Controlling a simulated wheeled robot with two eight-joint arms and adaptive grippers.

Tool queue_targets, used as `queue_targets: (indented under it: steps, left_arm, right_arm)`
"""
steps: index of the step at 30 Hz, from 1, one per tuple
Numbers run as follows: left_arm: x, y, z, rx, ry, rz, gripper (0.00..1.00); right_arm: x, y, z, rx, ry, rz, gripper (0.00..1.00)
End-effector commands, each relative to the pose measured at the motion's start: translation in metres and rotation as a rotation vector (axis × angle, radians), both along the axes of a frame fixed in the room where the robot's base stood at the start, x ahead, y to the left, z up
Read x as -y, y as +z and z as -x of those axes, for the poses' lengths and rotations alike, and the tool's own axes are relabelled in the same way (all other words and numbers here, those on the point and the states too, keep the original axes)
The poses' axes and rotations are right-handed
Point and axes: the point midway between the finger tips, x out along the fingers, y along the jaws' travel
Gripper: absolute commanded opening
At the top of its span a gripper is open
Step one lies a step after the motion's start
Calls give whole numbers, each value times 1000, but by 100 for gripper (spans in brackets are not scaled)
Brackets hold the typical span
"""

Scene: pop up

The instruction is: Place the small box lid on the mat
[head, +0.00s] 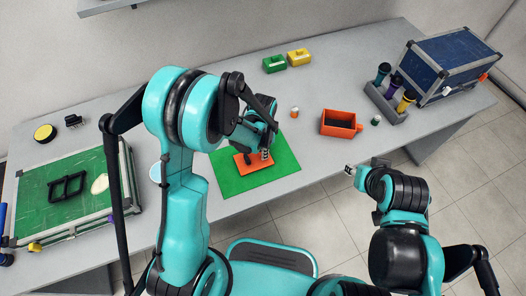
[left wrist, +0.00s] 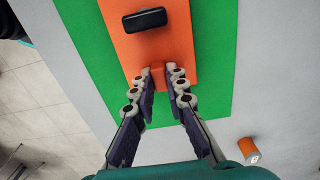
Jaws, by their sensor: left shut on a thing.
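The small box lid is a flat orange plate (head: 246,168) over the green mat (head: 229,187) in the head view. In the left wrist view the lid (left wrist: 170,47) carries a black handle (left wrist: 145,19), with the green mat (left wrist: 101,50) around it. My left gripper (head: 265,154) is shut on the near end of the lid; its fingertips show at the lid's edge in the left wrist view (left wrist: 160,76). I cannot tell whether the lid touches the mat. My right gripper (head: 350,170) is off the table's front edge, empty; its jaws are too small to read.
An orange open box (head: 339,124) stands right of the mat. A small orange-and-white cylinder (head: 294,112) is near the mat's back right. A green case (head: 85,186) lies left, a blue case (head: 450,62) and a bottle rack (head: 386,105) right. The table between mat and box is clear.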

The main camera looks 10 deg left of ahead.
Motion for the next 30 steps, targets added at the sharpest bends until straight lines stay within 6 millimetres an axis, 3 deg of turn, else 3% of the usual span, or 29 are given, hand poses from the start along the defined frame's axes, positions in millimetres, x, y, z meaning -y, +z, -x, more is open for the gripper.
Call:
queue_targets:
  steps: [1,2,4,16,30]
  left_arm:
    - [0,-3,0,0,0,0,0]
    - [0,-3,0,0,0,0,18]
    - [0,-2,0,0,0,0,34]
    - [0,5,0,0,0,0,34]
    - [0,101,0,0,0,0,34]
  right_arm:
    - [0,-3,0,0,0,0,37]
    - [0,-3,0,0,0,0,37]
    - [0,-2,0,0,0,0,37]
    - [0,4,0,0,0,0,37]
    - [0,38,0,0,0,0,37]
